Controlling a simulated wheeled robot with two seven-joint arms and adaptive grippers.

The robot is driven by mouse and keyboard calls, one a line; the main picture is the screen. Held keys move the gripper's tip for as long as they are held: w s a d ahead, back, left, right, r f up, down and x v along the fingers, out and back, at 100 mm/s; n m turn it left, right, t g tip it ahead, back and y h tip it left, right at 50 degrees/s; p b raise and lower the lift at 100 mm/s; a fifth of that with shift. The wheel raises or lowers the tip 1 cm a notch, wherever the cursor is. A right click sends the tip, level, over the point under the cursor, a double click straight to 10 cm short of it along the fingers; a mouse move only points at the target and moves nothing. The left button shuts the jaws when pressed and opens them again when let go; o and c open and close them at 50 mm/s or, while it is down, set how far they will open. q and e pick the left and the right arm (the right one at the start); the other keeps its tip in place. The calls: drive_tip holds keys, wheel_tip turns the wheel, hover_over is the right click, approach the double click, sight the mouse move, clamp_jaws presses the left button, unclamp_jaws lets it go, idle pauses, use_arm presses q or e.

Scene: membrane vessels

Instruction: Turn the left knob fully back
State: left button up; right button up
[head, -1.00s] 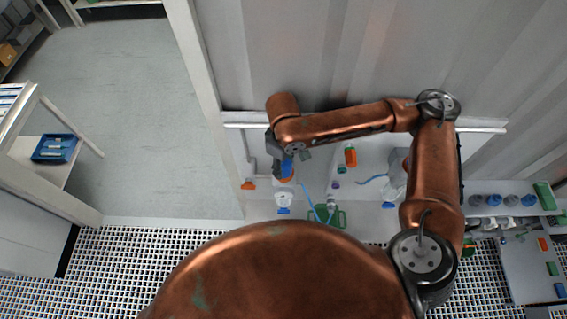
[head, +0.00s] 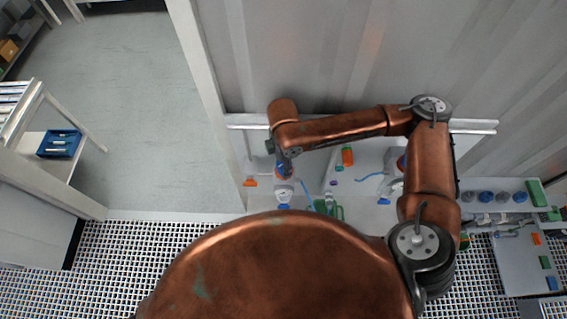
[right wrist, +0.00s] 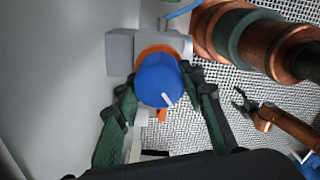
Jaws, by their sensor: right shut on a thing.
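The left knob is a round blue cap (right wrist: 160,82) with a white pointer line aimed down and to the right. An orange ring (right wrist: 150,50) sits behind it, on a grey block (right wrist: 120,52). My right gripper (right wrist: 162,92) has its dark green fingers on both sides of the knob and is shut on it. In the head view my right arm reaches across to the left, and the gripper (head: 283,168) largely covers the knob. My left gripper (right wrist: 242,100) shows small at the right of the right wrist view, its fingers apart and nothing between them.
A white panel wall stands behind the bench. Several blue-grey caps (head: 487,197) line a shelf at the far right. A blue bin (head: 58,144) sits at the left.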

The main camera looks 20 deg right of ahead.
drive_tip(key=n, duration=0.5)
drive_tip(key=shift+n, duration=2.5)
drive_tip(key=o, duration=1.2)
drive_tip(key=shift+s, duration=0.1)
drive_tip(key=shift+r, duration=0.2)
wheel_tip(320, 180, up, 12)
drive_tip(key=shift+f, duration=0.2)
drive_tip(key=shift+d, duration=0.1)
